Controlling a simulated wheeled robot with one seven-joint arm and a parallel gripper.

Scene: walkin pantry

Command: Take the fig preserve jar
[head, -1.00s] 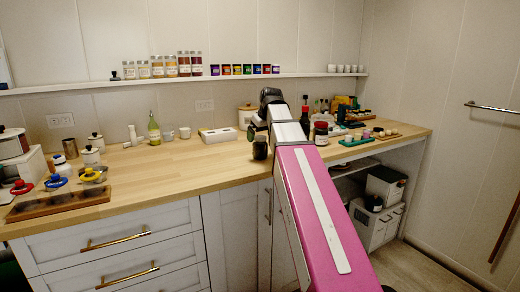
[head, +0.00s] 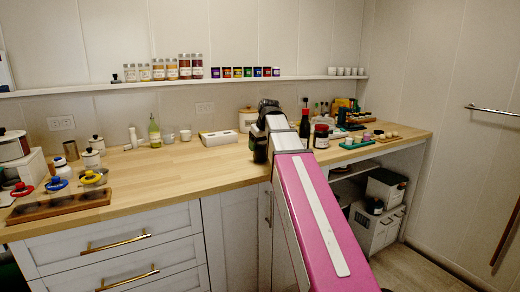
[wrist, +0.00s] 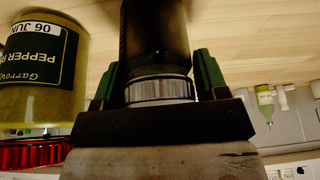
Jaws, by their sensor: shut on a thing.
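A dark jar with a silver ridged lid (wrist: 158,88) is between the green-padded fingers of my gripper (wrist: 158,85) in the wrist view. The fingers are shut on it around its lid. Its label does not show, so I cannot read whether it is the fig preserve. In the head view my gripper (head: 261,148) is low over the counter near its front edge, and it mostly hides the jar. I cannot tell whether the jar touches the counter. A jar labelled "PEPPER" (wrist: 42,75) with a red lid is beside it on the left in the wrist view.
On the wooden counter (head: 180,168), a dark bottle (head: 305,124) and a red-lidded jar (head: 321,136) stand right of my gripper. A white box (head: 218,137) and a canister (head: 247,119) stand behind. The counter's middle left is clear.

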